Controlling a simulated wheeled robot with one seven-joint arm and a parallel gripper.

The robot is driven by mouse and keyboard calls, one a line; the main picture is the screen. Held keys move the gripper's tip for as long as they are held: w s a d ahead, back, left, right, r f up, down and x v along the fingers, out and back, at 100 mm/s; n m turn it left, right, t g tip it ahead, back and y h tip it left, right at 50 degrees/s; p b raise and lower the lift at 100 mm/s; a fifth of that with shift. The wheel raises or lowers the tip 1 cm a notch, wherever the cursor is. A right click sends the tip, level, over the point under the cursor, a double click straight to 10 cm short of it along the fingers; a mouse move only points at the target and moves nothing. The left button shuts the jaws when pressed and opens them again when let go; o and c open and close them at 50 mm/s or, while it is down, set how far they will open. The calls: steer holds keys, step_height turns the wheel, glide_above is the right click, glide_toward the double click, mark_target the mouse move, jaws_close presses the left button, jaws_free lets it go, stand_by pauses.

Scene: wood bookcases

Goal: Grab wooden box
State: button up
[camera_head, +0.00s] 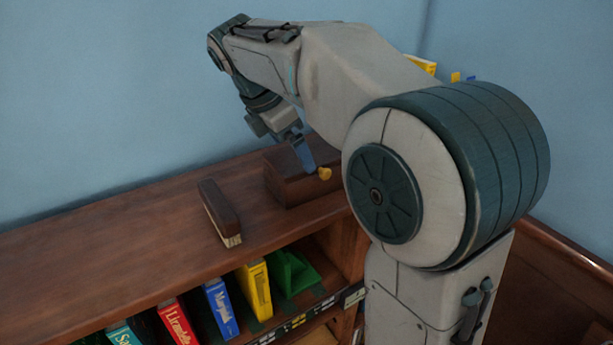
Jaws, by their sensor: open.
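The wooden box (290,186) is dark brown and sits on top of the bookcase (120,244), near its right end. A small yellow-orange piece (325,174) shows at the box's right side; I cannot tell whether it is part of the box. My gripper (304,158) points down over the box. A blue-grey finger overlaps the top of the box in this view, and I cannot tell whether it touches. The gripper is open with nothing seen between its fingers. My arm hides the far right part of the box's surroundings.
A dark wooden brush (218,209) with pale bristles lies left of the box. Books stand on the shelf below, among them a yellow one (255,289), a blue one (220,308) and a red one (178,322). A green object (293,272) is beside them. The left bookcase top is clear.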

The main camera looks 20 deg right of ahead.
steer(key=shift+s+a+f+x, duration=0.1)
steer(key=shift+a+x, duration=0.05)
steer(key=shift+x, duration=0.9)
steer(key=shift+s+a+f+x, duration=0.1)
steer(key=shift+a+x, duration=0.05)
steer(key=shift+x, duration=0.9)
steer(key=shift+a+x, duration=0.15)
steer(key=shift+x, duration=0.9)
steer(key=c, duration=1.1)
